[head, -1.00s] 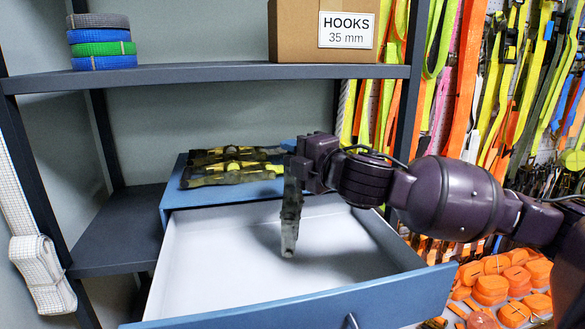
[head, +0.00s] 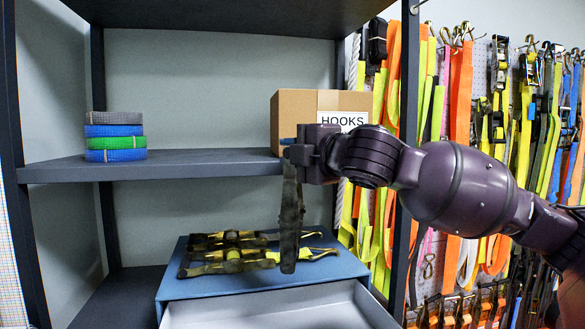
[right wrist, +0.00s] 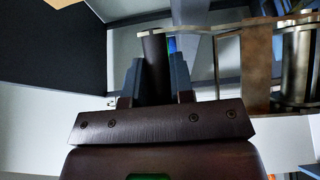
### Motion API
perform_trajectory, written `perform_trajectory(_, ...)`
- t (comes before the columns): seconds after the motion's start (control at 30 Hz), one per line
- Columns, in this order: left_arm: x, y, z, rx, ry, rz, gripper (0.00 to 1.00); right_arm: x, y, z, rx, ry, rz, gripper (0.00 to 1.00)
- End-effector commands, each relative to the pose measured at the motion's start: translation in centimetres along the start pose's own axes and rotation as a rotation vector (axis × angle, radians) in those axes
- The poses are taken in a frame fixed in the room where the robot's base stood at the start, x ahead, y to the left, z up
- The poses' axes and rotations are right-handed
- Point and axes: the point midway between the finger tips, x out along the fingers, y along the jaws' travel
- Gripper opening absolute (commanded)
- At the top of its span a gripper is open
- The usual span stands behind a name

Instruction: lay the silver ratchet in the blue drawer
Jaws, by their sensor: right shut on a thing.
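My right gripper (head: 297,155) is shut on a dark grey metal ratchet (head: 290,225), which hangs down from it. In the right wrist view, the two fingers (right wrist: 157,85) close on a dark bar, with metal ratchet parts (right wrist: 300,60) reaching to the right. The blue drawer (head: 265,310) is pulled open at the bottom of the head view. Its pale inside is only partly in view and its front is cut off. The ratchet's lower end appears in front of the blue cabinet top, above the drawer. My left gripper is not in view.
Several dark and yellow ratchets lie on the blue cabinet top (head: 215,280). The dark shelf (head: 220,163) above holds a stack of rolled straps (head: 115,136) and a HOOKS box (head: 295,115). A shelf post (head: 402,190) stands behind my right arm. Straps hang at right.

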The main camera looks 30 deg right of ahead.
Motion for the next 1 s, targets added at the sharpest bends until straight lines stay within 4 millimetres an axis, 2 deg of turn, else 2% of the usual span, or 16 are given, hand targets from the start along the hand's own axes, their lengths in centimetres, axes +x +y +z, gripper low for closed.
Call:
perform_trajectory(0.27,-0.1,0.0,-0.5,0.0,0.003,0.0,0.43,-0.2,2.0,-0.5,-0.067,0.009,-0.066,0.0)
perform_trajectory(0.43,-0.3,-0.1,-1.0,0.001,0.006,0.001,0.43,0.2,2.7,-2.0,-0.13,0.043,-0.138,0.0)
perform_trajectory(0.57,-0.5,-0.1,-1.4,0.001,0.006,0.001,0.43,1.1,2.2,-3.9,-0.187,0.079,-0.197,0.0)
perform_trajectory(0.73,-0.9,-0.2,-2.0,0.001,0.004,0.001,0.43,2.7,0.3,-7.4,-0.282,0.127,-0.289,0.0)
perform_trajectory(1.0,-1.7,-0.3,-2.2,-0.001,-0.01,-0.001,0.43,4.8,-5.9,-13.1,-0.451,0.145,-0.46,0.0)
